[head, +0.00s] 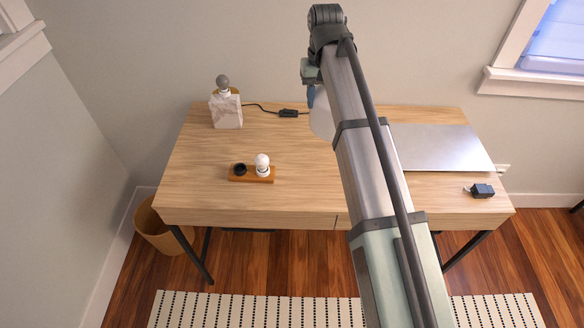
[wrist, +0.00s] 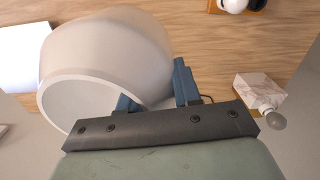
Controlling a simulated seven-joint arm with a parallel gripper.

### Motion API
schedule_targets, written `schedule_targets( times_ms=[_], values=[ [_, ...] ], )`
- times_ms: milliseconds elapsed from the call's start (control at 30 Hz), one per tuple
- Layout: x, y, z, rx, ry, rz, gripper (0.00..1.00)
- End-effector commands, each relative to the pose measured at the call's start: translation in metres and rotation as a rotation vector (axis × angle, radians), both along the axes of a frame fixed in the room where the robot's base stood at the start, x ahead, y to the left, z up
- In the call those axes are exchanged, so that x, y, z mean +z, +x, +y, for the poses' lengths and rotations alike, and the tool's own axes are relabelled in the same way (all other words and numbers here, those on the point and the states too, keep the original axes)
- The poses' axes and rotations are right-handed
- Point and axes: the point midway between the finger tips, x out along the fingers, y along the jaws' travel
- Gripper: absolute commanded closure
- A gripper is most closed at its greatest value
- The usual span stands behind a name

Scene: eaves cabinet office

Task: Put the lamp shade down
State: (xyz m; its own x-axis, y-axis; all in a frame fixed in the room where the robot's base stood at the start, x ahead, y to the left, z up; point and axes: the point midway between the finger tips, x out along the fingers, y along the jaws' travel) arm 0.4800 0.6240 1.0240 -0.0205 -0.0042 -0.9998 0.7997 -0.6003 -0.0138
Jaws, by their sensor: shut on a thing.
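The lamp shade (wrist: 105,55) is a pale, translucent white drum. In the wrist view it lies tilted, with its open rim towards the camera. My gripper (wrist: 157,95) is shut on its wall near the rim, with blue fingers. In the head view the shade (head: 321,120) shows only partly beside my arm, which hides the rest; my gripper (head: 311,96) is over the back middle of the desk. I cannot tell whether the shade touches the desk. The marble lamp base (head: 227,111) with a grey bulb (head: 223,82) stands at the desk's back left, apart from the shade.
A wooden tray (head: 237,178) holds a black round piece and a white bulb (head: 262,165). A flat silver panel (head: 440,148) and a dark adapter (head: 483,190) lie on the right. A cord with a switch (head: 288,113) runs behind. The desk's (head: 300,197) middle front is clear.

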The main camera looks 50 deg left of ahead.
Motion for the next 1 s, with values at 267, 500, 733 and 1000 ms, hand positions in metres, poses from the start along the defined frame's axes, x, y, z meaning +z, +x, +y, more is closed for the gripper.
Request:
schedule_targets(
  times_ms=[267,500,733,1000],
  values=[
    [-0.027,-0.046,-0.073,0.094,-0.002,-0.024,1.0],
    [-0.029,-0.045,-0.076,0.219,0.001,-0.042,1.0],
    [-0.041,-0.046,-0.077,0.256,0.0,-0.04,1.0],
    [-0.081,-0.046,-0.077,0.254,0.0,-0.04,1.0]
  ],
)
